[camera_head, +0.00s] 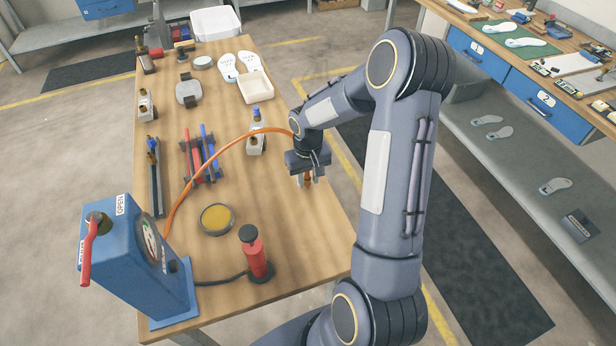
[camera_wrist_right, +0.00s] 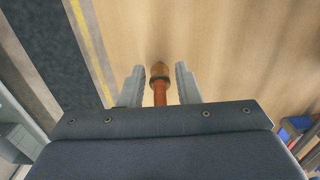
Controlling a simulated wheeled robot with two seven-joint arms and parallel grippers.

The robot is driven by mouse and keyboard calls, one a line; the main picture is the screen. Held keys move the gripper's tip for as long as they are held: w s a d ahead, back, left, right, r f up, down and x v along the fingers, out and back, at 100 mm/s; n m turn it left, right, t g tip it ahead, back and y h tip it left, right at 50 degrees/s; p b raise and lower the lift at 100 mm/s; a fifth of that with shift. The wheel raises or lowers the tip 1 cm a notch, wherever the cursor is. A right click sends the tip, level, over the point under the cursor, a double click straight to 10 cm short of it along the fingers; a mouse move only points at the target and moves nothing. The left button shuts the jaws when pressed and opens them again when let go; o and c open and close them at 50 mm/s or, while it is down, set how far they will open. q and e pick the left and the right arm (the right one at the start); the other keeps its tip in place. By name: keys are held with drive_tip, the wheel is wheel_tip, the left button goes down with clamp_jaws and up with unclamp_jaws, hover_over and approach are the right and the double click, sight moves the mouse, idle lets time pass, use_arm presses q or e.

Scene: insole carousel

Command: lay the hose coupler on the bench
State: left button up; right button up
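The hose coupler (camera_head: 307,178) is a brass-coloured fitting on the end of the orange hose (camera_head: 216,152). It points down over the right part of the wooden bench (camera_head: 297,238). My right gripper (camera_head: 308,179) has its fingers closed in around the coupler. In the right wrist view the coupler (camera_wrist_right: 160,72) sits between the two fingers of my right gripper (camera_wrist_right: 160,82), its tip toward the wood. A narrow gap seems to show on each side. Whether the tip touches the bench is unclear. My left gripper is out of view.
The hose arches from the blue gauge box (camera_head: 135,262) across the bench. A red and blue tool rack (camera_head: 202,158) and a cream tray (camera_head: 256,87) lie farther back. Bare wood surrounds my right gripper.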

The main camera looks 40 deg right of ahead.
sight(308, 180)
drive_tip(key=shift+o, duration=0.9)
drive_tip(key=shift+r, duration=0.25)
wheel_tip(308, 180, up, 10)
drive_tip(key=shift+r+b, duration=0.25)
drive_tip(key=shift+b, duration=0.1)
drive_tip(key=s+a+r+t+y, duration=0.2)
drive_tip(key=s+a+r+t, duration=0.1)
drive_tip(key=s+a+r, duration=0.6)
drive_tip(key=s+a+f+n+t+y, duration=0.1)
drive_tip(key=s+a+t, duration=0.1)
drive_tip(key=s+a, duration=0.5)
drive_tip(key=s, duration=0.4)
drive_tip(key=shift+f+n+t+y, duration=0.3)
drive_tip(key=shift+n+y, duration=0.1)
